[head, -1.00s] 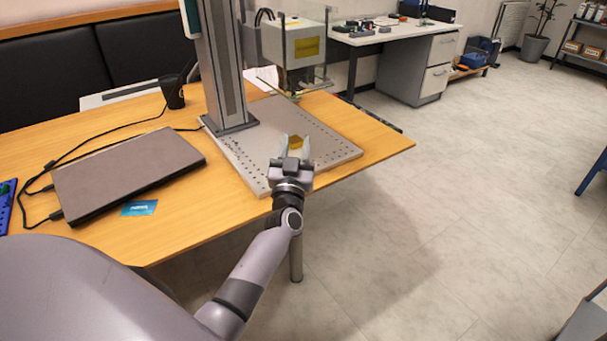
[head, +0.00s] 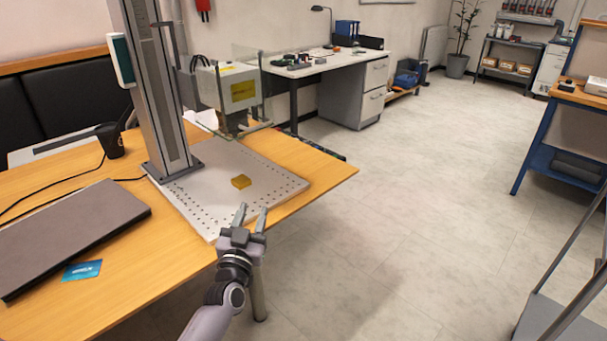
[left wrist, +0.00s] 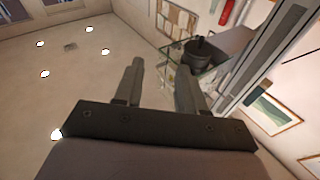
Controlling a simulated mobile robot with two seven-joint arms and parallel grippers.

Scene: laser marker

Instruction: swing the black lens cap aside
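The laser head (head: 232,90) hangs on a grey column above a perforated plate, with clear guards around it. The black lens cap (left wrist: 197,54) shows in the left wrist view as a dark round piece with a small tab, under the laser head. In the head view I cannot make it out clearly. My left gripper (head: 253,211) is open and empty, in front of the plate's near edge, lower than the head and apart from it. Its two fingers (left wrist: 160,70) also show in the left wrist view, pointing toward the cap without touching it. My right gripper is out of view.
A yellow block (head: 241,181) lies on the perforated plate (head: 205,205). The column (head: 157,90) stands behind it. A closed laptop (head: 65,232), a blue card (head: 82,270) and a black cup (head: 110,140) are on the table at left.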

